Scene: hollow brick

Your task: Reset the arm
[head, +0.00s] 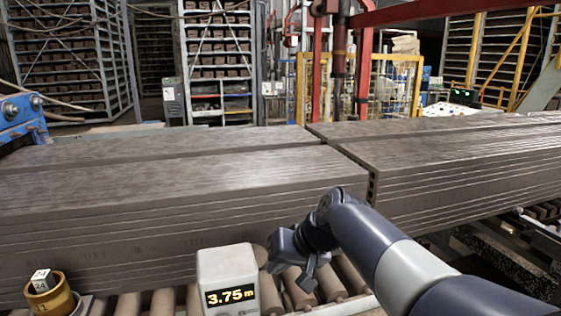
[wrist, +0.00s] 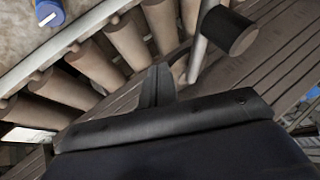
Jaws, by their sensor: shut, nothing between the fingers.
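My arm reaches in from the lower right of the head view, its elbow bent and its wrist turned down. My gripper (head: 309,284) hangs just right of a grey box with a "3.75 m" display (head: 228,280), over the conveyor rollers. In the wrist view the gripper (wrist: 157,70) shows as dark fingers closed together, with nothing held between them. Rollers (wrist: 97,66) lie beyond the fingertips. I cannot tell exactly how high the fingertips are above the rollers.
Long grey-brown clay slabs (head: 150,200) fill the width behind the gripper, with a gap between left and right blocks. A brass cup (head: 52,301) holding a white numbered cube (head: 41,279) stands lower left. A blue cylinder (wrist: 49,12) and a black-ended one (wrist: 230,32) show in the wrist view.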

